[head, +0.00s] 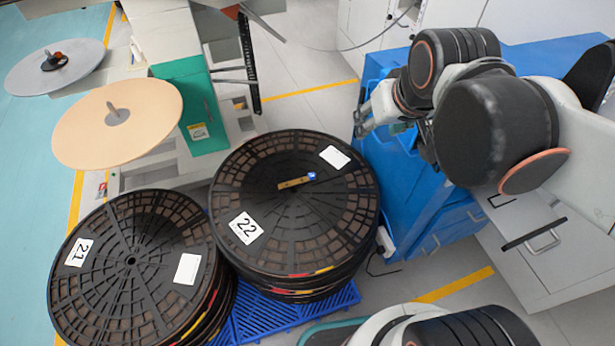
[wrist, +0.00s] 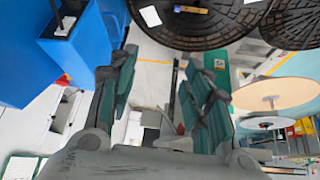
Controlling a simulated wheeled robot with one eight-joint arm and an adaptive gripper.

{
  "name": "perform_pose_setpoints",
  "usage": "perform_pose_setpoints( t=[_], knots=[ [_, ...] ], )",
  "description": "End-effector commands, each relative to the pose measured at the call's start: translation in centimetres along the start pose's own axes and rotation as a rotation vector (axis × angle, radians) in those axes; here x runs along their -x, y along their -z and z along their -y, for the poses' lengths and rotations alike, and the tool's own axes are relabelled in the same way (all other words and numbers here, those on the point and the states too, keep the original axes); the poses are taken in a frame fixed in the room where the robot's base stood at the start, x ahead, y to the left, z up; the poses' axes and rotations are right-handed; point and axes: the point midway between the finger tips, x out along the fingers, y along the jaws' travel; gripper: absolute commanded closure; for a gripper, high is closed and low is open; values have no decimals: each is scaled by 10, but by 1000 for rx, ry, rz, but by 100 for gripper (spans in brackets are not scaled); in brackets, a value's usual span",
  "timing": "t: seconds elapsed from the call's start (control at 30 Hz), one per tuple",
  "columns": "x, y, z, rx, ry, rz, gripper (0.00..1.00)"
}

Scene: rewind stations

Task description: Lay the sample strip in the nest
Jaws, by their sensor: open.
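A short tan strip with a blue end (head: 293,183), which looks like the sample strip, lies flat near the centre of the top black reel marked 22 (head: 255,160). It also shows at the top edge of the wrist view (wrist: 189,9). My gripper (head: 366,120) is beside the blue cabinet, up and right of that reel and apart from the strip. In the wrist view my gripper (wrist: 160,65) is open, its two green-padded fingers wide apart with nothing between them. I cannot make out the nest; my arm hides part of the blue cabinet top.
A second reel stack marked 21 (head: 130,262) stands left of stack 22, on a blue pallet (head: 300,308). The blue cabinet (head: 395,190) stands close at the right. Round tan (head: 117,122) and grey (head: 54,67) discs stand at the upper left. Grey floor lies behind.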

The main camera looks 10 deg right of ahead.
Motion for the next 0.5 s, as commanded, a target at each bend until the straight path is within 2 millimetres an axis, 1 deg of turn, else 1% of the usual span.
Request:
perform_pose_setpoints(
  t=[0.03,0.2,0.37,0.5],
  knots=[
    [-7,12,1,5,2,12,55],
    [-33,42,5,19,8,54,55],
    [-64,67,10,34,14,95,55],
    [-96,85,14,48,19,129,55]
  ],
)
